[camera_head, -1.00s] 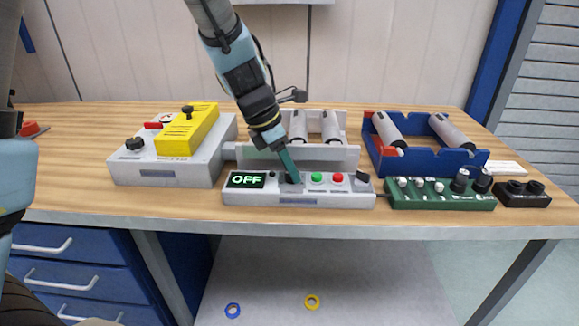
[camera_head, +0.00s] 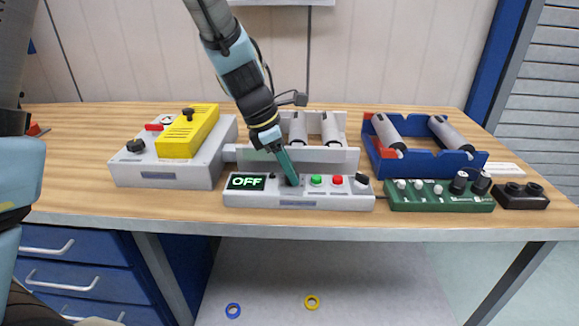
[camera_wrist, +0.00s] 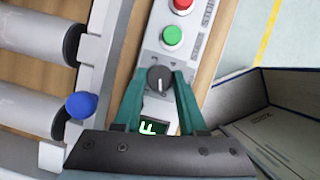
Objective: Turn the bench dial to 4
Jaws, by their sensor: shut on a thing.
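The bench dial (camera_wrist: 159,79) is a small black knob with a white pointer line. It sits on a pale grey control box (camera_head: 300,201) at the front middle of the bench. My gripper (camera_wrist: 159,83) is shut on the dial, with one green finger on each side of it in the wrist view. In the head view my gripper (camera_head: 291,181) reaches down onto the box and its fingers hide the dial. The display (camera_head: 247,181) left of the dial reads OFF in green. In the wrist view the fingers and gripper body partly cover the display (camera_wrist: 150,127).
Green (camera_head: 316,180) and red (camera_head: 337,180) buttons and another black knob (camera_head: 362,179) are right of the dial. A grey roller rack (camera_head: 290,154) stands close behind. A yellow-topped box (camera_head: 188,133) is at left; a green knob panel (camera_head: 440,196) is at right.

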